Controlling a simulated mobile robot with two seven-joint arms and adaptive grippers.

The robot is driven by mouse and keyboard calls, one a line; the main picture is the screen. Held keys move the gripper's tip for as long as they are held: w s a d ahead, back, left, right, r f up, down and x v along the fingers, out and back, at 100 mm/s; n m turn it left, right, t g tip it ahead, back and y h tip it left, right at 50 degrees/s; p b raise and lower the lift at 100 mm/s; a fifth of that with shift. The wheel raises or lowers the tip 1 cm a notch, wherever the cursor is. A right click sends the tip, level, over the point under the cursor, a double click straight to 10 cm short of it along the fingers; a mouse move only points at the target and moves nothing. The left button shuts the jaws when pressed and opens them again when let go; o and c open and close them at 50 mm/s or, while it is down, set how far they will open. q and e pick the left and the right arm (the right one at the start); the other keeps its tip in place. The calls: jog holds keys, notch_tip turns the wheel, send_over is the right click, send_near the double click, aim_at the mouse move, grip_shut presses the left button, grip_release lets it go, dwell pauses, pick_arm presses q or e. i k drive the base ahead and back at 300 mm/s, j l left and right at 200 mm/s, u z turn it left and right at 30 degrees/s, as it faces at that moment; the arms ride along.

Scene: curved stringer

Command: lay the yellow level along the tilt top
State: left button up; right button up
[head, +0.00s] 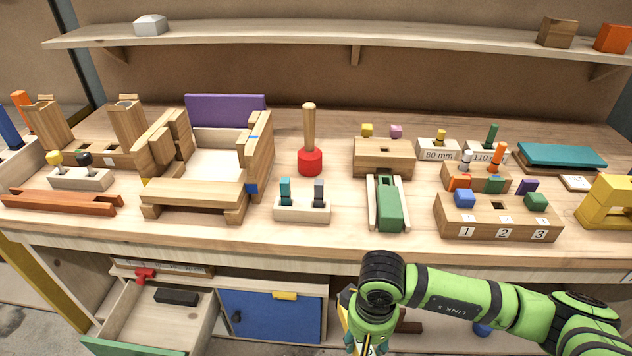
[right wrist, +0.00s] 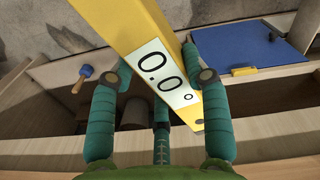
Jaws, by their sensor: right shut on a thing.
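My right gripper (right wrist: 165,77) is shut on the yellow level (right wrist: 125,22). In the right wrist view its white display (right wrist: 162,78) reads 0.0° and the level slants across the fingers. In the head view my right gripper (head: 366,342) hangs below the bench's front edge, before the lower cabinet; my own arm mostly hides the level there. A flat board with a teal top (head: 562,156) lies at the right back of the bench, apart from the gripper; I cannot tell for certain that it is the tilt top. My left gripper is out of view.
The bench (head: 340,239) holds a wooden frame (head: 190,195), a red mallet (head: 310,160), a green piece between rails (head: 390,208) and a numbered block (head: 497,218). Below are an open drawer (head: 150,325) and a blue door (head: 270,318). A shelf (head: 300,33) runs above.

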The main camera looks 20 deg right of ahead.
aim_at(563, 153)
jog(key=k+l, duration=0.1)
jog(key=l, duration=0.95)
jog(key=k+l+u, duration=0.1)
jog(key=l, duration=0.4)
jog(key=k+l, duration=0.15)
jog(key=l, duration=0.4)
